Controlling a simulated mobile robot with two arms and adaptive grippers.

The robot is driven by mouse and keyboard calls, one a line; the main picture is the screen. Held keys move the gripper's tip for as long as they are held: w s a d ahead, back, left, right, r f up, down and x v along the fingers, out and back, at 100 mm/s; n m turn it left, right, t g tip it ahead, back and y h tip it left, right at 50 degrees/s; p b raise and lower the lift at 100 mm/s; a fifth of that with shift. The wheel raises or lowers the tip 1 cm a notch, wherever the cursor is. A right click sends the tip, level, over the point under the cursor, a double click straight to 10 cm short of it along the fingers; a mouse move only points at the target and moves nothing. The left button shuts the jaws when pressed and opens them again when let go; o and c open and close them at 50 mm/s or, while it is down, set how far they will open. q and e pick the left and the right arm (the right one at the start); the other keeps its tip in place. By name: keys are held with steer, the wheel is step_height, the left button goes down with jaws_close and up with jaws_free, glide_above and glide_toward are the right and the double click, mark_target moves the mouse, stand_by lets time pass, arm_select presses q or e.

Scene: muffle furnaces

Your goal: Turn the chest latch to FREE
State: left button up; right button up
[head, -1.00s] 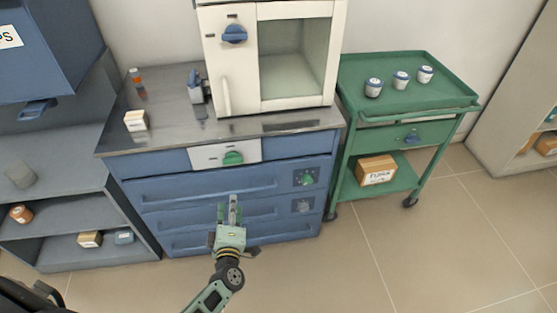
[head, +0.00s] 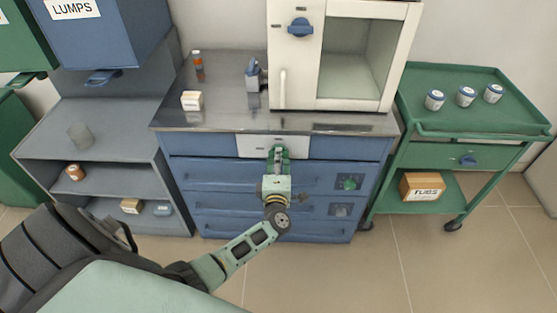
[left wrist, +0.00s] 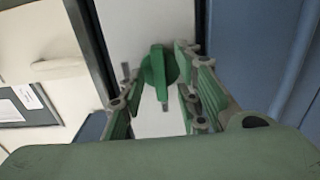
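The blue chest of drawers (head: 232,177) stands under a metal worktop. A white panel (head: 252,145) at its top centre carries a green latch knob (left wrist: 158,72), which my gripper hides in the head view. In the left wrist view the knob's grip bar runs roughly up and down the picture. My left gripper (head: 279,152) is at the panel. In the left wrist view the left gripper (left wrist: 155,80) is open, with one finger on each side of the knob; I cannot tell whether they touch it. Panel markings are unreadable. My right gripper is not in view.
A white furnace (head: 296,75) with a blue knob (head: 299,27) stands on the worktop. A green trolley (head: 467,131) stands right, grey shelves (head: 95,145) left. The floor in front is clear.

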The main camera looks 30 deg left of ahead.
arm_select(q)
steer(key=shift+c, duration=0.3)
jaws_close()
steer(key=shift+m, duration=0.4)
steer(key=m+p, duration=0.5)
steer(key=m, duration=1.2)
steer(key=shift+m, duration=0.3)
stand_by(0.3)
steer(key=shift+o, duration=0.3)
jaws_free()
